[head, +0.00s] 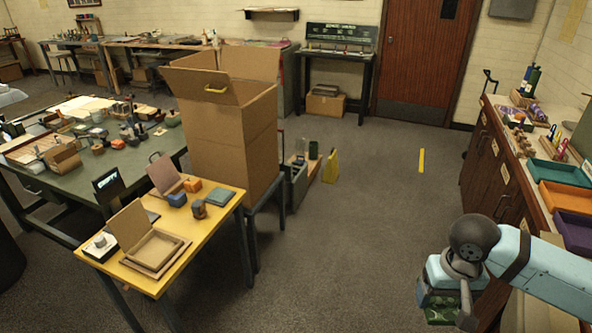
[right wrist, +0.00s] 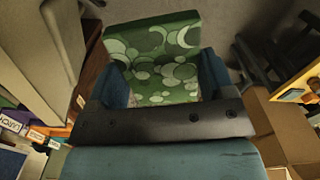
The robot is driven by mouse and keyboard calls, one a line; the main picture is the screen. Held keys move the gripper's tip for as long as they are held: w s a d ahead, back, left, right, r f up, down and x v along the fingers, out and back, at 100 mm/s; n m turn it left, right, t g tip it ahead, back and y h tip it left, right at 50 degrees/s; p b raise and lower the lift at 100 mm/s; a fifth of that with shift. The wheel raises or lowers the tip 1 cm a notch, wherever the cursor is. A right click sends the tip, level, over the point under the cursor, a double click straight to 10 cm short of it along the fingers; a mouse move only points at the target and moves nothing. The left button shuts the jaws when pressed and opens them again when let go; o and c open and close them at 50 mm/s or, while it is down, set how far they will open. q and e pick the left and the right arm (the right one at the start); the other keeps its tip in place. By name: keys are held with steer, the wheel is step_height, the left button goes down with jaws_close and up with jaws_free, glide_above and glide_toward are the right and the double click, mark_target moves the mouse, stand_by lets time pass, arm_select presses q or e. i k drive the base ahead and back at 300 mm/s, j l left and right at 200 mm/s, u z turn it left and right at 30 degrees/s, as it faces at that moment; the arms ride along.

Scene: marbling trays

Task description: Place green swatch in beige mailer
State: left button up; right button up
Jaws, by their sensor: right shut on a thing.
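The green swatch (right wrist: 155,60), patterned with pale and dark circles, is between the blue fingers of my right gripper (right wrist: 163,82) in the right wrist view. In the head view the right gripper (head: 440,292) is low at the right, above the floor, with the green swatch (head: 440,313) showing at its lower end. The beige mailer (head: 183,243) lies open on the front of the yellow table, its lid raised at the left and its inside looking empty. The gripper is well apart from it, to its right. My left gripper is not in view.
The yellow table (head: 222,190) also holds a pinkish open mailer (head: 164,172), small blue and orange blocks, and a teal flat piece (head: 221,197). A tall cardboard carton (head: 232,130) stands behind it. A counter with colored trays (head: 560,174) is at right. Open floor lies between.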

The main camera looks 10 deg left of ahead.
mark_target(157, 253)
steer(key=i+j+u, duration=0.25)
steer(key=j+u, duration=0.15)
steer(key=i+j+u, duration=0.55)
steer(key=i+j, duration=0.5)
steer(key=i, duration=0.15)
